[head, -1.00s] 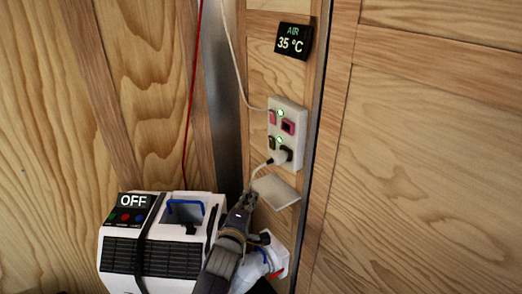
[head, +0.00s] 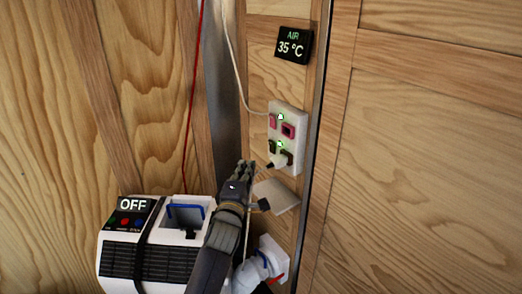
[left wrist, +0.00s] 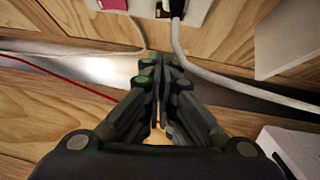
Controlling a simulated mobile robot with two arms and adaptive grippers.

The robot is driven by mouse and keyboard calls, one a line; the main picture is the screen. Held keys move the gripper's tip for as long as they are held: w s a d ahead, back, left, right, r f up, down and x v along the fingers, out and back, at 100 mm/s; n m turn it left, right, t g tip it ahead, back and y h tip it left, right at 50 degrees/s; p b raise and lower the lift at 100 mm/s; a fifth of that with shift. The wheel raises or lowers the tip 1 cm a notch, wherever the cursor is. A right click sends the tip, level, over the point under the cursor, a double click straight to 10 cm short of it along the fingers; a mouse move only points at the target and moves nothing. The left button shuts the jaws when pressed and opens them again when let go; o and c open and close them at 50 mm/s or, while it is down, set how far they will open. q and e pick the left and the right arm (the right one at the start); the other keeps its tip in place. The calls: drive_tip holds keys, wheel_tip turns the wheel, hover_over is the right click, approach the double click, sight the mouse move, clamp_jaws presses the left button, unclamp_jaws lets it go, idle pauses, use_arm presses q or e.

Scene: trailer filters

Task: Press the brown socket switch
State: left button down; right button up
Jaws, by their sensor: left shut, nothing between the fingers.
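The white socket panel (head: 299,121) is on the wooden wall strip. In the left wrist view the closed fingertips (left wrist: 162,64) point toward the panel (left wrist: 132,22), which is cut off at the top edge. My right gripper is out of view.
A white cable (left wrist: 178,42) runs close by the fingertips. A white flap (head: 277,196) sticks out below the panel. A white machine (head: 120,263) marked OFF stands lower left. A display (head: 294,43) reading 35 °C hangs above. A red cord (head: 190,110) hangs left.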

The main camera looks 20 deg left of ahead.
sight(272, 147)
use_arm(q)
drive_tip(key=w+d+r, duration=0.1)
drive_tip(key=w, duration=0.8)
drive_tip(key=shift+w+d, duration=0.15)
drive_tip(key=shift+d, duration=0.2)
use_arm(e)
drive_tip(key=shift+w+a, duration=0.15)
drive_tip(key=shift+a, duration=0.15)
use_arm(q)
drive_tip(key=shift+w+d+r+m+g+p, duration=0.2)
drive_tip(key=shift+m+g+p, duration=0.1)
drive_tip(key=shift+p, duration=0.7)
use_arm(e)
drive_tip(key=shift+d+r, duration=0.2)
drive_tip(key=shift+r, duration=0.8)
use_arm(q)
drive_tip(key=shift+a, duration=0.1)
